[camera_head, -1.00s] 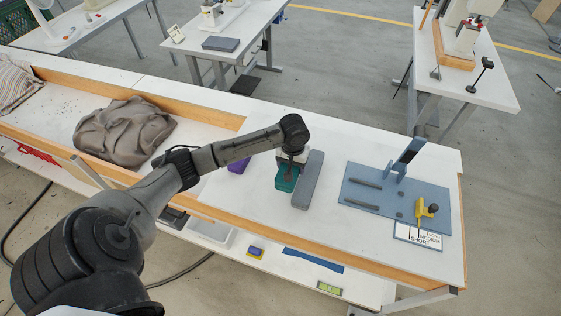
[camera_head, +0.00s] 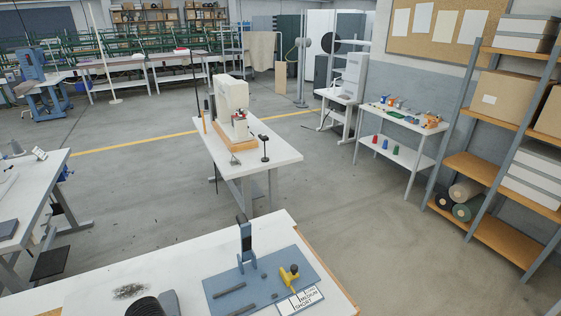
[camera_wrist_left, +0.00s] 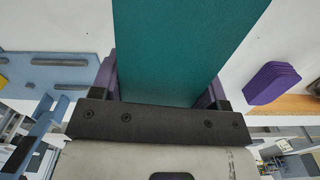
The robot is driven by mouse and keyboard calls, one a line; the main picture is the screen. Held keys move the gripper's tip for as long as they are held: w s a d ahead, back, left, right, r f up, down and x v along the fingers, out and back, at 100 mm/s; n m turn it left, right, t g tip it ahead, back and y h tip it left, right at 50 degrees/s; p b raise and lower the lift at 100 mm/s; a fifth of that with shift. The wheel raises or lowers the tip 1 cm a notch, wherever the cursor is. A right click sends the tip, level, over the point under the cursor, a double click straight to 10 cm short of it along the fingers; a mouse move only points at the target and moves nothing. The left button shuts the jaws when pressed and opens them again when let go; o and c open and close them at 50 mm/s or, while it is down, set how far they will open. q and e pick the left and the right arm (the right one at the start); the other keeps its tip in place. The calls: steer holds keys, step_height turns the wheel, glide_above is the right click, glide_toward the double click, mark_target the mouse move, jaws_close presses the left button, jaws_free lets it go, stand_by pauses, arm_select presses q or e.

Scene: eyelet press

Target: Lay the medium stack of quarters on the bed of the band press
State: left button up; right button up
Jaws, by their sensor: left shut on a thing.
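A teal stack (camera_wrist_left: 185,50) fills the middle of the left wrist view, between the two fingers of my left gripper (camera_wrist_left: 163,85), which is shut on it. I cannot tell whether the stack touches the table. A purple stack (camera_wrist_left: 270,82) lies to the right, apart from the gripper. In the head view a grey stack (camera_head: 170,302) shows partly at the bottom edge, beside a dark part of my left arm. A white machine (camera_head: 231,105) stands on a far table; I cannot tell whether it is the band press. My right gripper is not in view.
A blue plate (camera_head: 222,285) carries dark strips, an upright blue post (camera_head: 246,242) and a yellow piece (camera_head: 289,274), beside a length card (camera_head: 300,299). Grey floor separates my table from the white machine's table (camera_head: 275,158). A shelf rack (camera_head: 475,165) stands at right.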

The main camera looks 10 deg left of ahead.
arm_select(q)
steer(key=s+d+r+m, duration=0.1)
steer(key=d+r+m, duration=0.4)
steer(key=d+r, duration=0.45)
steer(key=w+d+r+m, duration=0.1)
steer(key=w+d+r, duration=0.15)
steer(key=r, duration=0.35)
steer(key=w+d+r, duration=0.1)
steer(key=w+r, duration=0.3)
steer(key=r, duration=0.3)
steer(key=s+r+p, duration=0.4)
steer(key=r+p, duration=0.6)
steer(key=p, duration=0.2)
steer(key=s+r+p, duration=0.5)
steer(key=r+p, duration=0.6)
steer(key=p, duration=0.2)
steer(key=shift+d, duration=0.2)
steer(key=shift+f, duration=0.1)
